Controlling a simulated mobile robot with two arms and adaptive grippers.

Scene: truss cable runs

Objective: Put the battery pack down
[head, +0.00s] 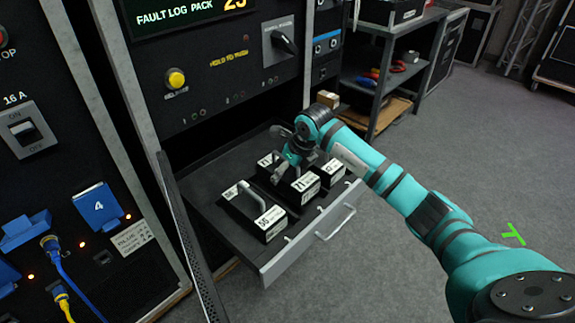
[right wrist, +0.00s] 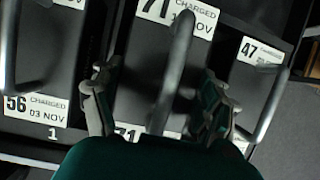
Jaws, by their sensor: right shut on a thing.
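The battery pack marked 71 (head: 304,187) is a black block with white labels and a grey bar handle. It is in the middle of the open drawer (head: 268,268), upright between two other packs. In the right wrist view its handle (right wrist: 170,75) runs up between the fingers. My right gripper (head: 290,158) is over the pack and shut on its handle; it also shows in the right wrist view (right wrist: 155,108). Whether the pack's underside touches the drawer floor is hidden. My left gripper is not in view.
A pack marked 56 (right wrist: 40,75) stands at the left, also seen in the head view (head: 268,228). A pack marked 47 (right wrist: 255,80) stands at the right. The cabinet front with a yellow button (head: 175,79) rises behind the drawer. A shelf unit (head: 385,85) stands beyond.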

